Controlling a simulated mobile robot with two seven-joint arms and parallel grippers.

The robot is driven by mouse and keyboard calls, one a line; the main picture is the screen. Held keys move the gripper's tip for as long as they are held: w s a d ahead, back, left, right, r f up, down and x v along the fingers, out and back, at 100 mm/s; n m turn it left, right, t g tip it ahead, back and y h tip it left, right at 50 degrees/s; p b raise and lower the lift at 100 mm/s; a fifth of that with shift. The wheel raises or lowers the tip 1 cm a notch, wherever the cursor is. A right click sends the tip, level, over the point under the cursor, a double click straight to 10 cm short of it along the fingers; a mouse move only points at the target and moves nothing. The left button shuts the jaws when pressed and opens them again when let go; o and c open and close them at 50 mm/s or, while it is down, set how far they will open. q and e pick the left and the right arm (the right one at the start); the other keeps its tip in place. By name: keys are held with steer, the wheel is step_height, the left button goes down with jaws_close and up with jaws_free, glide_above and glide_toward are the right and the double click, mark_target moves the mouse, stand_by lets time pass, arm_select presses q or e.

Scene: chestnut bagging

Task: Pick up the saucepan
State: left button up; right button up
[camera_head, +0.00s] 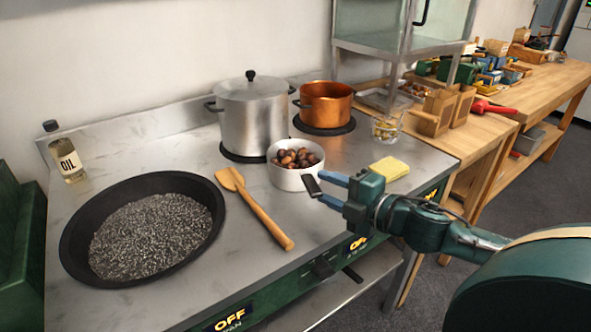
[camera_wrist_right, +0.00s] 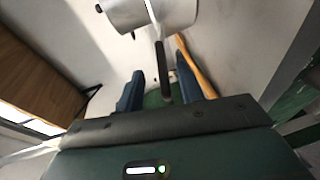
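The saucepan (camera_head: 291,180) is a pale metal pot holding brown chestnuts, upright on the steel counter in the head view. Its dark handle (camera_head: 312,186) points toward my right gripper (camera_head: 324,187). The right gripper is open, its two blue fingers at the handle. In the right wrist view, the saucepan (camera_wrist_right: 172,14) is at the top, and its handle (camera_wrist_right: 161,72) lies between the spread fingers of the gripper (camera_wrist_right: 160,68), with a gap visible on the left side. My left gripper is not in view.
A lidded stockpot (camera_head: 252,115) and a copper pot (camera_head: 326,104) stand behind the saucepan. A wooden spatula (camera_head: 262,212) lies left of it, beside a wide black pan (camera_head: 75,235) of dark granules. A yellow sponge (camera_head: 388,169) lies to the right.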

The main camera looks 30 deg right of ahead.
mark_target(312, 179)
steer(key=shift+d+b+x, duration=0.15)
steer(key=shift+b+x, duration=0.05)
steer(key=shift+x, duration=0.65)
steer(key=shift+d+b+x, duration=0.1)
steer(key=shift+b+x, duration=0.05)
steer(key=shift+x, duration=0.65)
steer(key=shift+f+x, duration=0.25)
steer(key=shift+x, duration=0.8)
jaws_close()
steer(key=shift+r, duration=0.3)
